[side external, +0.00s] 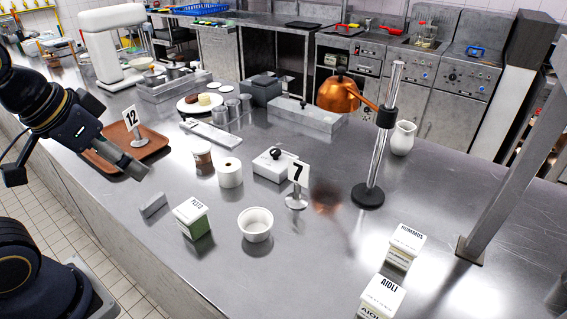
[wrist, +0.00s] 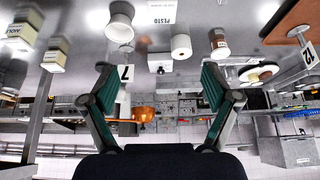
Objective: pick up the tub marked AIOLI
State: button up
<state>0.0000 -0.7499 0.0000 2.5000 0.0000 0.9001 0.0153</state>
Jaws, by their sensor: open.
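The tub marked AIOLI (side external: 380,297) stands on the steel counter at the lower right of the side view, partly cut off by the bottom edge. It is a white-lidded tub with black lettering. In the wrist view, which is upside down, the AIOLI tub (wrist: 20,33) is at the upper left. My gripper (side external: 139,168) is over the left part of the counter, far from the AIOLI tub. In the wrist view my gripper (wrist: 158,88) has its two green-padded fingers wide apart, with nothing held between them.
A similar HUMMUS tub (side external: 405,246) stands just behind AIOLI. A PESTO tub (side external: 192,218), white bowl (side external: 255,225), number 7 stand (side external: 297,186) and heat lamp (side external: 370,192) lie between. A brown tray (side external: 92,157) is left. Bare counter surrounds the front middle.

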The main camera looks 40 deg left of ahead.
jog(key=w+d+r+m+y, duration=0.1)
jog(key=w+r+m, duration=0.6)
jog(key=m, duration=0.6)
jog(key=w+d+m+t, duration=0.1)
jog(key=w+d+m, duration=0.3)
jog(key=m, duration=0.1)
jog(key=m+g+h, duration=0.1)
jog(key=m+g, duration=0.1)
jog(key=m, duration=1.7)
send_over(384, 298)
jog(key=s, duration=0.4)
notch_tip(384, 298, down, 16)
jog(key=r, duration=0.1)
jog(key=x, duration=1.1)
jog(key=shift+s+f, duration=0.15)
jog(key=shift+s, duration=0.2)
jog(key=x, duration=0.5)
jog(key=shift+f, duration=0.35)
